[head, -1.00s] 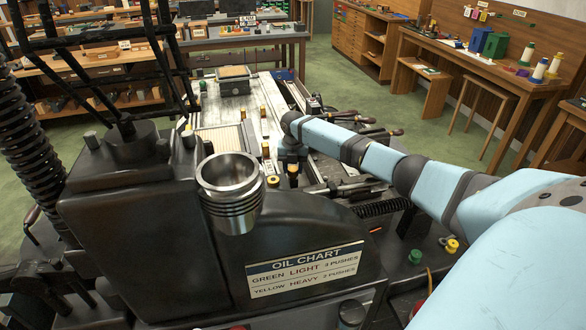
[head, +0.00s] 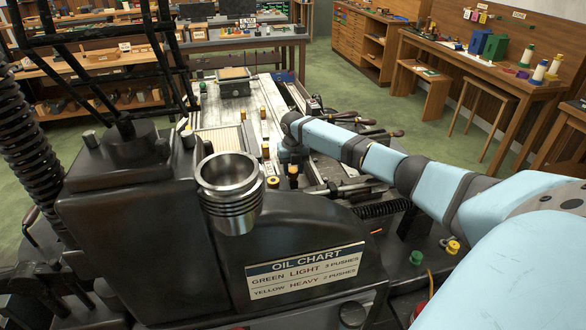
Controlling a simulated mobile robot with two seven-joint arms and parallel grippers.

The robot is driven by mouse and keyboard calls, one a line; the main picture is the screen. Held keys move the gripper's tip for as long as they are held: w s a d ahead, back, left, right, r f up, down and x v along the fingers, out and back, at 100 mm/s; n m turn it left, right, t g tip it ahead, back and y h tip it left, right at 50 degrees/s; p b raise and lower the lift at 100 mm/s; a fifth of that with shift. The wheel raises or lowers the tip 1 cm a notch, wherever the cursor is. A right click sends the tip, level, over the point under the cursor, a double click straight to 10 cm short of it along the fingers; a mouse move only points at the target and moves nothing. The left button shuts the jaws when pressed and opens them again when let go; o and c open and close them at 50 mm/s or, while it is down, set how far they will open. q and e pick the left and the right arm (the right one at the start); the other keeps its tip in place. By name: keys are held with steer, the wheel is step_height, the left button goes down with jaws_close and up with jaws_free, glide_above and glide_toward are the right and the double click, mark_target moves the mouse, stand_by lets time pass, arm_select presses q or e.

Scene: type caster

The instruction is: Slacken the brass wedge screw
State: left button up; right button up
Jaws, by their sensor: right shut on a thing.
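My right gripper (head: 291,158) points down at the far end of my light blue arm, over the machine bed behind the dark housing. Its fingers are mostly hidden by the wrist and by brass-topped posts in front. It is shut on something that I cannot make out. Small brass-coloured pieces stand around it: one just in front (head: 293,169), one to the left (head: 265,150) and one nearer the cup (head: 273,182). I cannot tell which is the brass wedge screw. My left gripper is not in view.
A dark housing with an oil chart plate (head: 305,270) and a steel cup (head: 229,185) fills the foreground. A black wire frame (head: 100,60) rises at the left.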

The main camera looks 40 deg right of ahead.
mark_target(293, 170)
steer(key=o, duration=0.9)
steer(key=shift+f, duration=0.1)
steer(key=shift+o, duration=0.2)
step_height(293, 170, up, 14)
steer(key=b, duration=0.1)
steer(key=shift+f, duration=0.1)
